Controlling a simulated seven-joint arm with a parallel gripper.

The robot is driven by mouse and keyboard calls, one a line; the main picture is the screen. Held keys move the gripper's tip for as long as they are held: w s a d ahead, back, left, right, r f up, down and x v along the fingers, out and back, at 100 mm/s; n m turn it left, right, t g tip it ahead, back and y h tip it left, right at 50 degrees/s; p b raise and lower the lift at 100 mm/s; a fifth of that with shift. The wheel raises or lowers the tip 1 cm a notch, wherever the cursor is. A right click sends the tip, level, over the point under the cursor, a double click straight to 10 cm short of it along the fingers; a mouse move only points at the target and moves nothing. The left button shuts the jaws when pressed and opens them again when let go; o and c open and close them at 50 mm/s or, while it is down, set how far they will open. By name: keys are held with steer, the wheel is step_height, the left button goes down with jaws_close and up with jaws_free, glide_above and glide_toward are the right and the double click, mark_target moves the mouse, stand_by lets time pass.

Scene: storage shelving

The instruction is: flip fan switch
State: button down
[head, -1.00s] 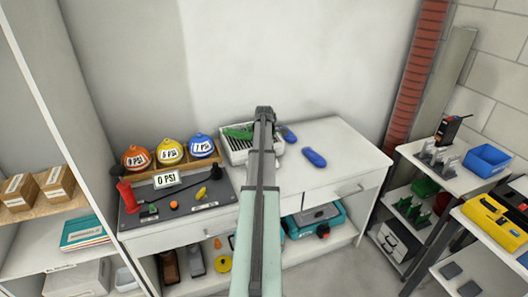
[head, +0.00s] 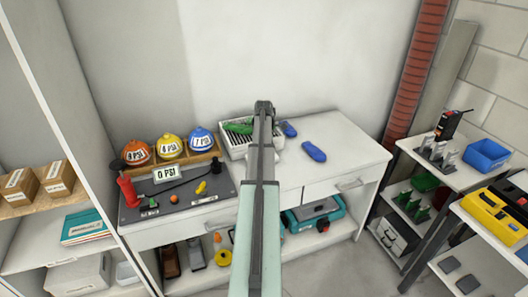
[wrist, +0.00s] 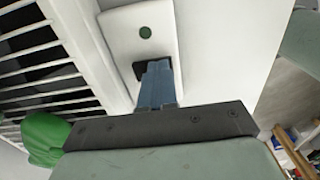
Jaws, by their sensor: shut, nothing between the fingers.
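The fan (head: 233,146) is a white box with a dark-slotted grille, lying on the white workbench with a green thing on top. In the wrist view its grille (wrist: 42,62) fills the left side. Beside it is a white switch plate (wrist: 150,17) with a green dot and a dark switch recess (wrist: 124,72). My gripper (wrist: 158,68) is shut and empty, its blue-grey fingertips at the recess and covering part of it. I cannot tell whether they touch the switch, or its position. In the head view my gripper (head: 264,106) and arm hide the fan's right part.
Two blue objects (head: 313,151) lie right of the fan. The green thing (wrist: 44,135) is close left of my gripper. The bench's right end is clear.

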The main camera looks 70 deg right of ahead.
steer(key=shift+w+d+r, duration=0.15)
steer(key=shift+w+d, duration=0.25)
step_height(320, 180, up, 14)
stand_by(0.8)
steer(key=shift+s+a, duration=0.45)
steer(key=shift+a, duration=0.1)
step_height(320, 180, down, 14)
steer(key=shift+f, duration=0.1)
stand_by(0.7)
